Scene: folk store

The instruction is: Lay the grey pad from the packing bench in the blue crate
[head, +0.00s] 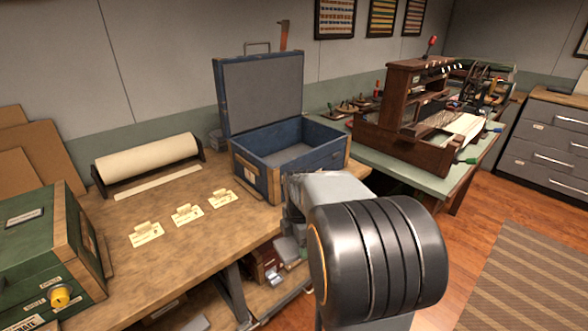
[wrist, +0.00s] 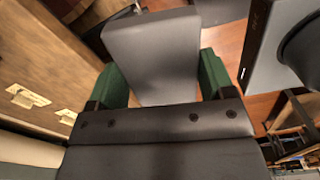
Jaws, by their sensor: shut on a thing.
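The grey pad (wrist: 155,45) is a flat, plain slab between the two green fingers of my gripper (wrist: 160,76) in the wrist view. The gripper is shut on the pad, which sticks out past the fingers. The blue crate (head: 318,158) stands on the right end of the packing bench (head: 100,214), with its grey-lined lid (head: 265,95) raised at the back. A grey floor shows inside it and I see no loose thing there. In the head view my arm fills the front and hides most of my gripper, near the bench's right edge.
Several paper tags (head: 187,214) and a paper roll (head: 146,158) lie on the bench left of the crate. A green box (head: 45,255) stands at the front left. A wooden machine (head: 405,125) is on the table to the right. Brown floor lies beyond the bench edge.

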